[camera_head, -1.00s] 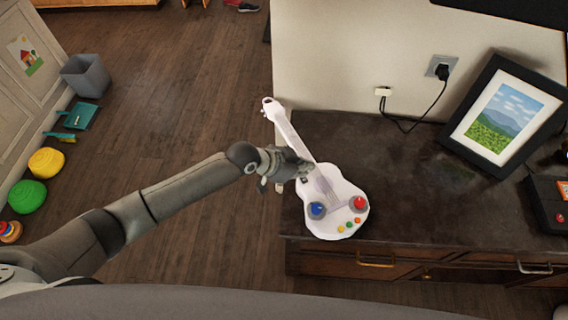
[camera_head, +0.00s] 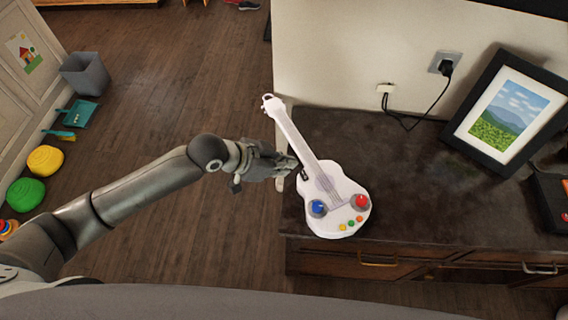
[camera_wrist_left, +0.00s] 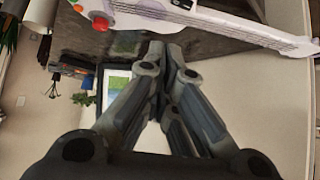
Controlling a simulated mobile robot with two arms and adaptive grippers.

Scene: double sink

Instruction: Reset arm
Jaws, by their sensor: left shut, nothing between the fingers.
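My left gripper (camera_head: 290,163) is shut and empty at the left edge of the dark cabinet top, beside the neck of a white toy guitar. Its closed fingers also show in the left wrist view (camera_wrist_left: 166,48). The toy guitar (camera_head: 325,185) lies on the front left corner of the cabinet, its neck pointing up-left past the edge, with blue and red knobs on its body. Part of the guitar shows at the top of the left wrist view (camera_wrist_left: 215,20). My right gripper is in neither view.
The dark cabinet top (camera_head: 420,205) is clear right of the guitar. A framed landscape picture (camera_head: 507,115) leans at the back right. A plug and cable (camera_head: 446,68) hang at the wall. On the floor at left are a grey bin (camera_head: 85,74) and a green toy (camera_head: 26,194).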

